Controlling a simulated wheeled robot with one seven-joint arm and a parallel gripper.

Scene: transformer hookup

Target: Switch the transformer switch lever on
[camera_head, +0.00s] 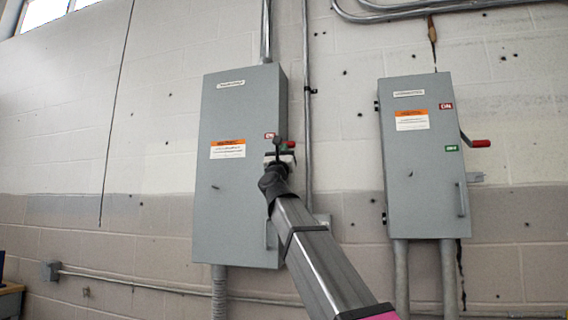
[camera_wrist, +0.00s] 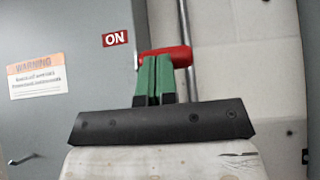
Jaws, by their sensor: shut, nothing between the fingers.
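Two grey switch boxes hang on the wall, a left box (camera_head: 240,110) and a right box (camera_head: 425,185); their name plates are too small to read. My gripper (camera_head: 283,150) is at the left box's right edge. In the wrist view its green fingers (camera_wrist: 154,80) are shut together, in front of and just under the red lever handle (camera_wrist: 168,54). I cannot tell whether they touch it. The handle sticks out to the right, slightly below the red ON label (camera_wrist: 115,39). In the head view my gripper partly hides this lever.
The right box has its own red-handled lever (camera_head: 481,143), near a green label (camera_head: 452,148) and below a red ON label (camera_head: 446,106). A vertical conduit (camera_head: 307,100) runs along the wall right of the left box. Open wall lies between the boxes.

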